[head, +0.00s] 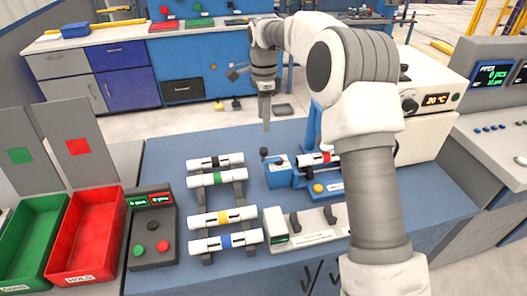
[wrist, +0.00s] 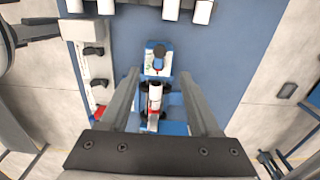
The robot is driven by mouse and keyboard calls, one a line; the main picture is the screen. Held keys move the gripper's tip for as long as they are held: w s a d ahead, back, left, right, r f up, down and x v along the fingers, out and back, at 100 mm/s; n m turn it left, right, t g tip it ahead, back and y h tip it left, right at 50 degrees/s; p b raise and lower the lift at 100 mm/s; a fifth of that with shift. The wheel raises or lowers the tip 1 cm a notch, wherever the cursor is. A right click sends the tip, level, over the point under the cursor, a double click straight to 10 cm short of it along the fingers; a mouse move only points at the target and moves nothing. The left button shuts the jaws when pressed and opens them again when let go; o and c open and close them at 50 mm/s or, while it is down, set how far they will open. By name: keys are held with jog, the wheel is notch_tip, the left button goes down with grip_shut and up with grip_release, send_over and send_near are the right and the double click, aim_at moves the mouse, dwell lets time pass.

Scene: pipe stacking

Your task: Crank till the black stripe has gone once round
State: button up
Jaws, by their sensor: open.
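A blue crank fixture (head: 283,178) stands on the blue table and holds a white pipe (head: 314,160) with a red band. A black mark shows beside the band, but I cannot tell if it is the stripe. The crank's black knob (head: 264,152) is at the fixture's left end. My gripper (head: 266,126) points down above the table, near the knob and clear of it. In the wrist view my gripper (wrist: 160,74) has its fingers wide apart and empty. The knob (wrist: 160,51) and the pipe (wrist: 154,97) show between the fingers, below them.
A rack (head: 239,190) of several striped white pipes is left of the fixture. A grey-white holder (head: 305,225) stands in front. A button box (head: 152,230), a red bin (head: 85,235) and a green bin (head: 30,240) are at left. A white machine (head: 430,105) stands at right.

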aim_at(264, 150)
notch_tip(264, 150, down, 13)
dwell(0.3)
grip_shut()
dwell(0.3)
